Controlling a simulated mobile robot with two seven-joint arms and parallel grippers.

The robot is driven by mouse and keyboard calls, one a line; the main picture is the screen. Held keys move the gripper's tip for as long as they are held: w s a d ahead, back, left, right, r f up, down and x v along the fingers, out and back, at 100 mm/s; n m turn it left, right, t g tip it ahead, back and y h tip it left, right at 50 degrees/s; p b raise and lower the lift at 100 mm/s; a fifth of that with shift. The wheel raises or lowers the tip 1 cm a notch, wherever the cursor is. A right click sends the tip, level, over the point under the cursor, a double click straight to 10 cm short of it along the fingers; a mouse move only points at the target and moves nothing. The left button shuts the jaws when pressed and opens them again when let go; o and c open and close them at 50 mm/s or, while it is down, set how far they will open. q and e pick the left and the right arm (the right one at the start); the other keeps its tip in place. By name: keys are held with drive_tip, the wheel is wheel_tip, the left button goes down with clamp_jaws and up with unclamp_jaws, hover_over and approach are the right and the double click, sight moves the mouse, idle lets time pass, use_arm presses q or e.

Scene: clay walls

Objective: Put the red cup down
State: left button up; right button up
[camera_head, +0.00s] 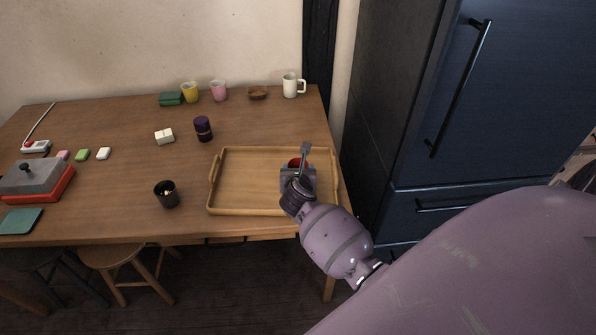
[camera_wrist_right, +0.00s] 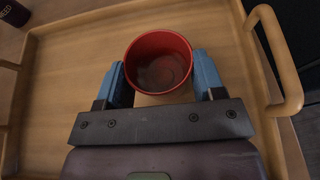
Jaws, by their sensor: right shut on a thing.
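The red cup (camera_wrist_right: 158,41) is between the two blue fingers of my right gripper (camera_wrist_right: 159,80), which is shut on it. In the head view only a bit of the red cup (camera_head: 295,163) shows behind my right gripper (camera_head: 304,164). The cup looks upright and seems empty. It is over the right part of the wooden tray (camera_head: 237,150); whether its base touches the tray I cannot tell. My left gripper is not in view.
The tray stands on the wooden table (camera_head: 110,214) near its right end, its floor otherwise empty. A dark blue fridge (camera_head: 500,110) stands right of the table.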

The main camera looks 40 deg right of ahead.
drive_tip(key=shift+f, duration=0.2)
drive_tip(key=o, duration=1)
drive_tip(key=shift+r, duration=0.15)
